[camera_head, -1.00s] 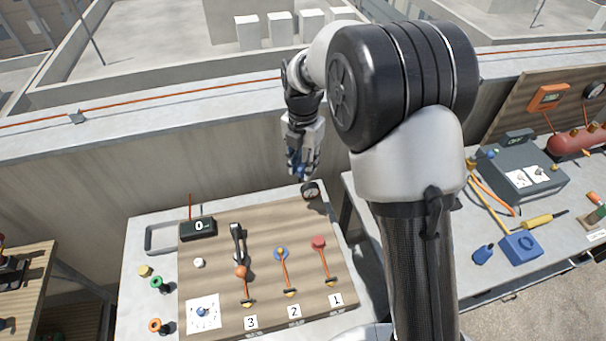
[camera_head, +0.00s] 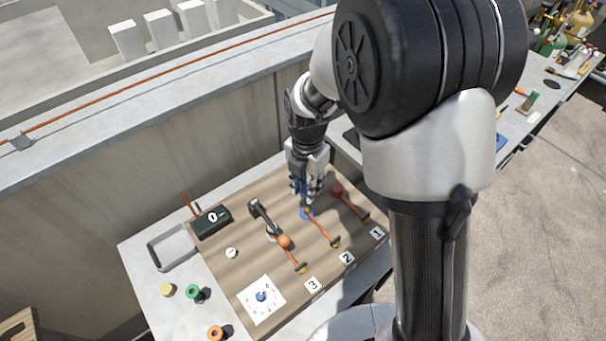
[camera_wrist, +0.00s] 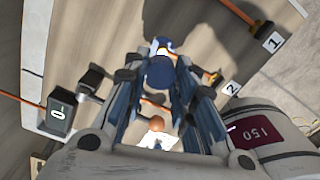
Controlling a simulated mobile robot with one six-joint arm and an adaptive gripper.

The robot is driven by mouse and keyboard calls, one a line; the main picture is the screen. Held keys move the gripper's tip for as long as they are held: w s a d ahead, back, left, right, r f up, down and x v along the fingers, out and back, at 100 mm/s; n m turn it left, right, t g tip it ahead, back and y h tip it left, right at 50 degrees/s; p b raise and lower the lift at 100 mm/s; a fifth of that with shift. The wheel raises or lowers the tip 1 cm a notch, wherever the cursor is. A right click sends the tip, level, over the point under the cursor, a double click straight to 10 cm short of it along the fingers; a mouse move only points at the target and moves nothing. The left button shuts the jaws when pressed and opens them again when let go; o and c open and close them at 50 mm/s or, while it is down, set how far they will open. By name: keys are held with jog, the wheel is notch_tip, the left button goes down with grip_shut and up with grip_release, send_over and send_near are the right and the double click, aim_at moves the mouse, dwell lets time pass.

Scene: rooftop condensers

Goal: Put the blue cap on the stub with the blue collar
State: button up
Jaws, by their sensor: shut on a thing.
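My gripper (camera_head: 304,194) points down over the wooden board (camera_head: 325,250), just above the blue collar (camera_head: 307,214) of stub 2. In the wrist view, the fingers (camera_wrist: 165,100) are shut on the blue cap (camera_wrist: 160,73), a dark blue round piece between them. The blue collar (camera_wrist: 166,43) shows just beyond the cap in that view, with a pale part at its middle. The cap looks a little apart from the collar, but the exact gap cannot be told. The fingers mostly hide the cap in the head view.
A red piece (camera_head: 337,190) is on line 1 and an orange ball (camera_head: 284,241) on line 3, near a black lever (camera_head: 262,215). A black display (camera_head: 211,221) reads 0. Yellow (camera_head: 167,289), green (camera_head: 193,291) and orange (camera_head: 215,332) pieces stand at left.

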aim_at(307, 209)
jog(key=shift+s+f, duration=0.35)
jog(key=shift+f, duration=0.05)
jog(key=shift+f+b, duration=2.1)
jog(key=shift+f, duration=0.25)
jog(key=shift+d+f+b, duration=0.1)
jog(key=shift+f+b, duration=0.7)
jog(key=shift+f, duration=0.55)
dwell(0.3)
jog(key=o, duration=0.8)
notch_tip(307, 209, up, 12)
dwell(0.5)
